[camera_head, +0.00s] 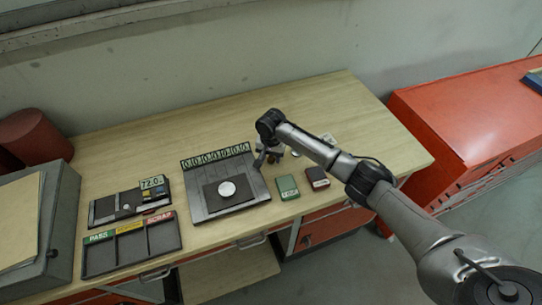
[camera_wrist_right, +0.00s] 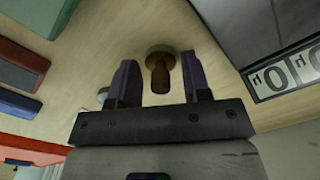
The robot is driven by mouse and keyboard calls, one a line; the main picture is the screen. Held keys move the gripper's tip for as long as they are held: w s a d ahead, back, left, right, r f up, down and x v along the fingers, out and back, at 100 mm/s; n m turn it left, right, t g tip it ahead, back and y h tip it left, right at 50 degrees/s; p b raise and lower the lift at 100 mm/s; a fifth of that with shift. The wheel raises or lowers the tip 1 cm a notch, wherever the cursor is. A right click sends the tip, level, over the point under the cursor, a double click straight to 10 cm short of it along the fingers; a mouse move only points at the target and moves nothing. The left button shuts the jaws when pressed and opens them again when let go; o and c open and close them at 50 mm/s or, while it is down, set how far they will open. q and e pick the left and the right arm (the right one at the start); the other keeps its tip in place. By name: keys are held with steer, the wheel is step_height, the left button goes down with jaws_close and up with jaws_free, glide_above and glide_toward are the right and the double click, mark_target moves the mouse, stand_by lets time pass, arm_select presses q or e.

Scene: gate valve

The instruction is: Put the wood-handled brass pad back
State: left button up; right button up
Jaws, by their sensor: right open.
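The wood-handled brass pad (camera_wrist_right: 160,50) stands on the wooden table, its brown handle pointing toward my right gripper in the right wrist view. My right gripper (camera_wrist_right: 157,82) is open, with one finger on each side of the handle and a visible gap on both sides. In the head view my right gripper (camera_head: 267,157) is low over the table, just right of the grey plate with the number display. There the pad is mostly hidden by the gripper. My left gripper is not in view.
A grey plate (camera_head: 200,204) carries a dark square with a pale disc (camera_head: 227,189). A sorting tray (camera_head: 131,246) is front left.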

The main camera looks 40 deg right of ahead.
step_height(320, 180, up, 12)
steer(key=p, duration=0.1)
stand_by(0.5)
